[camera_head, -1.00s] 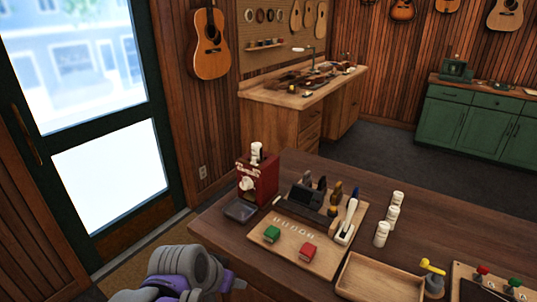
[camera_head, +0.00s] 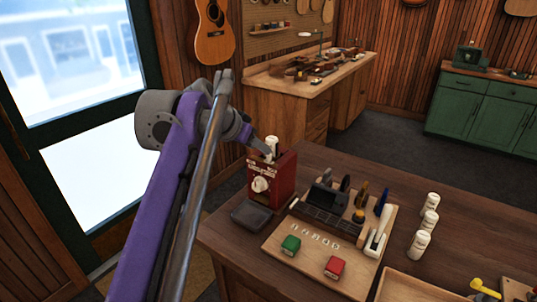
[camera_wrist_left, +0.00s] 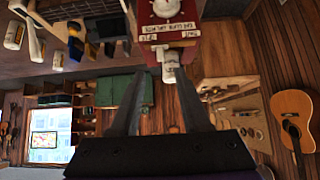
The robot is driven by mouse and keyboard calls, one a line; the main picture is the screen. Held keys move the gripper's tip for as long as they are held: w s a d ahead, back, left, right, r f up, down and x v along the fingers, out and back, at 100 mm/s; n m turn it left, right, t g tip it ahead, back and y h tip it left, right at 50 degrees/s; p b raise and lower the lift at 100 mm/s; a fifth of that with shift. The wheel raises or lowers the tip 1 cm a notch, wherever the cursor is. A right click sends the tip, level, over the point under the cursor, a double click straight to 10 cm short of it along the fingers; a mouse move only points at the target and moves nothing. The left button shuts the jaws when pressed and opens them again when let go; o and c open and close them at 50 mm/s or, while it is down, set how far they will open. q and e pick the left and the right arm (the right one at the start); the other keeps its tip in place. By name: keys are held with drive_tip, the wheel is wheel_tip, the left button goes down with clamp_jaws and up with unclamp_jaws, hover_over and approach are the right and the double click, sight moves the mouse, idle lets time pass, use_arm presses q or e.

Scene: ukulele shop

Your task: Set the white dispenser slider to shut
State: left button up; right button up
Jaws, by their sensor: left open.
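The red dispenser (camera_head: 272,182) stands at the table's far left corner, with a round white dial (camera_head: 261,184) on its front. A white upright piece (camera_head: 271,146), which looks like the slider, stands at its top. In the left wrist view the dispenser (camera_wrist_left: 163,30) appears upside down, with small labels too blurred to read surely. The white piece (camera_wrist_left: 168,72) shows there between the fingertips. My left gripper (camera_head: 262,152) is open, close to the white piece; I cannot tell whether it touches. My right gripper is out of view.
A dark tray (camera_head: 252,215) sits before the dispenser. A wooden board (camera_head: 310,262) holds tools, a green block (camera_head: 291,244) and a red block (camera_head: 334,267). Several white bottles (camera_head: 430,219) stand to the right. A glass door (camera_head: 75,90) is at left.

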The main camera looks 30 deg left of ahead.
sight(267, 166)
use_arm(q)
drive_tip(key=x, duration=0.7)
clamp_jaws()
idle(1.3)
